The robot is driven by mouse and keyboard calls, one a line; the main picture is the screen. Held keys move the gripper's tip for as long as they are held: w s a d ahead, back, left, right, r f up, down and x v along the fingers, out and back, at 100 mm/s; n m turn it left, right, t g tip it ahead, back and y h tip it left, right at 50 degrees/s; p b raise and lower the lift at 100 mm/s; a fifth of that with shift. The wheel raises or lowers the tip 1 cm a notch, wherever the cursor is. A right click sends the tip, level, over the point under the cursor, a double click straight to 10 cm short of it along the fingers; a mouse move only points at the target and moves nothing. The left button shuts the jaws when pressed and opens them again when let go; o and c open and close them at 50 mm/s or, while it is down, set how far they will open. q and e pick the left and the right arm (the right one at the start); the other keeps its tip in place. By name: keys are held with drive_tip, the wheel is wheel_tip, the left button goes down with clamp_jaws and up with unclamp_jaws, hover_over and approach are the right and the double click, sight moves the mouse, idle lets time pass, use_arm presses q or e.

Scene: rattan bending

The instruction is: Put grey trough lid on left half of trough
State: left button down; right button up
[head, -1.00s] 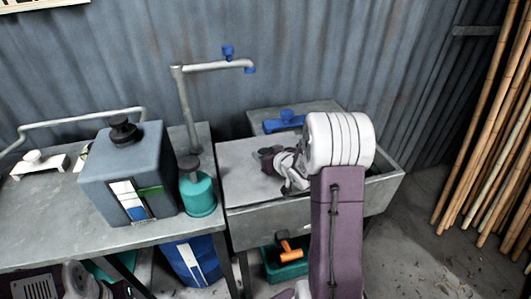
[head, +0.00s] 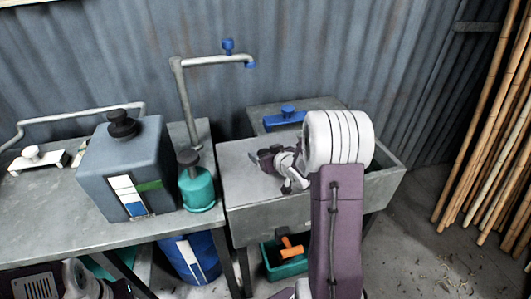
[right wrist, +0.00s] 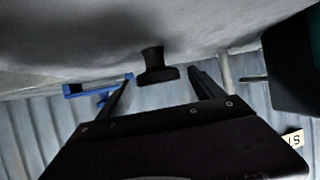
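The grey trough (head: 270,222) stands right of the bench in the head view. The flat grey lid (head: 240,165) lies over its left half; its exact seating at the edges cannot be told. My right gripper (head: 258,160) is low over the lid, partly hidden by my own wrist and arm. In the right wrist view, the picture is upside down: the lid's grey surface (right wrist: 70,35) fills the top, and its black knob (right wrist: 154,68) stands between my open fingers (right wrist: 161,76), with gaps on both sides. My left gripper is not in view.
A grey box with a blue fitting (head: 285,119) is at the trough's back. A tap pipe (head: 188,105), grey jug (head: 125,165) and teal bottle (head: 197,187) stand to the left. A teal crate (head: 285,262) sits below; bamboo poles (head: 490,150) lean at right.

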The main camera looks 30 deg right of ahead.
drive_tip(key=p+v, duration=0.1)
drive_tip(key=v, duration=0.7)
drive_tip(key=shift+s+r, duration=0.3)
drive_tip(key=shift+s, duration=0.2)
drive_tip(key=shift+a, duration=0.1)
drive_tip(key=w+a+r+n+y+p, duration=0.2)
drive_tip(key=a+r+y+p, duration=0.15)
drive_tip(key=a, duration=0.95)
drive_tip(key=s+f+g, duration=0.1)
drive_tip(key=s+a+f+g+h+p, duration=0.1)
drive_tip(key=s+g, duration=0.1)
drive_tip(key=s+a+f+g+h, duration=0.1)
drive_tip(key=s, duration=0.1)
drive_tip(key=shift+s+m+h+p, duration=0.15)
drive_tip(key=shift+m+h+p, duration=0.15)
drive_tip(key=shift+p, duration=0.1)
drive_tip(key=s+f+g, duration=0.3)
drive_tip(key=s, duration=0.4)
drive_tip(key=s+f+m+g, duration=0.1)
drive_tip(key=s+f+g, duration=0.2)
drive_tip(key=s, duration=0.4)
drive_tip(key=shift+g, duration=0.8)
